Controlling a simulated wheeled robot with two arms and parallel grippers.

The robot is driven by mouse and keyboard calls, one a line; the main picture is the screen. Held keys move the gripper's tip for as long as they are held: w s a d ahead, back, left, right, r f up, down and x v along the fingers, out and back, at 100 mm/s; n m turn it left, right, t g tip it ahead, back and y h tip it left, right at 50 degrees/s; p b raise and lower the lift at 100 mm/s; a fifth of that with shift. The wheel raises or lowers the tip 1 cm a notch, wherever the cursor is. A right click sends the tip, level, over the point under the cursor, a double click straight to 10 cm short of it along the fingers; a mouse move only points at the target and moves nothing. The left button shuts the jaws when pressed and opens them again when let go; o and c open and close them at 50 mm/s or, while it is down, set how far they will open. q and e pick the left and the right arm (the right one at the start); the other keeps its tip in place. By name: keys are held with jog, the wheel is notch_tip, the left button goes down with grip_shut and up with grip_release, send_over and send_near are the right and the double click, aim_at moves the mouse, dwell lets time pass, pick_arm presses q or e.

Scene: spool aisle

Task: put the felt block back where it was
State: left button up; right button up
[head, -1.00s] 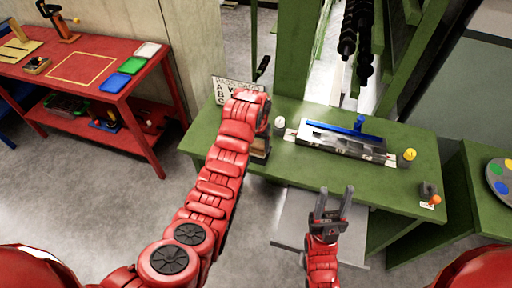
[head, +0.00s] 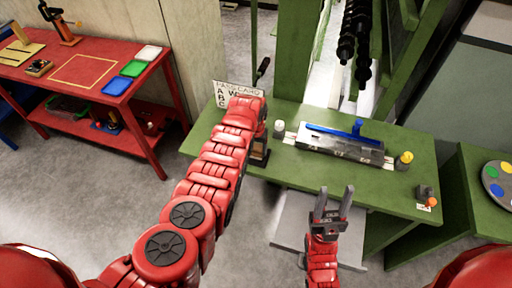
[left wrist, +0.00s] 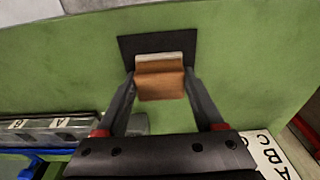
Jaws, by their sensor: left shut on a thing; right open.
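The felt block (left wrist: 160,82), brown with a pale top edge, is between the fingers of my left gripper (left wrist: 160,92) in the left wrist view. My left gripper is shut on it. A black square pad (left wrist: 184,43) lies on the green table just beyond and partly behind the block. I cannot tell whether the block touches the pad. In the head view my left arm hides most of the gripper and block. My right gripper (head: 333,200) is open and empty, in front of the table over a grey plate.
The green table (head: 340,188) holds a grey fixture (head: 340,148) with a blue bar, a white knob (head: 279,128), a yellow knob (head: 404,160) and a lettered card (head: 228,92). A red table (head: 60,95) stands at left. A palette (head: 497,178) lies at right.

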pick_arm(q)
jog(key=shift+f, duration=0.15)
jog(key=shift+f, duration=0.15)
jog(key=o, duration=1.3)
jog(key=shift+r, duration=0.35)
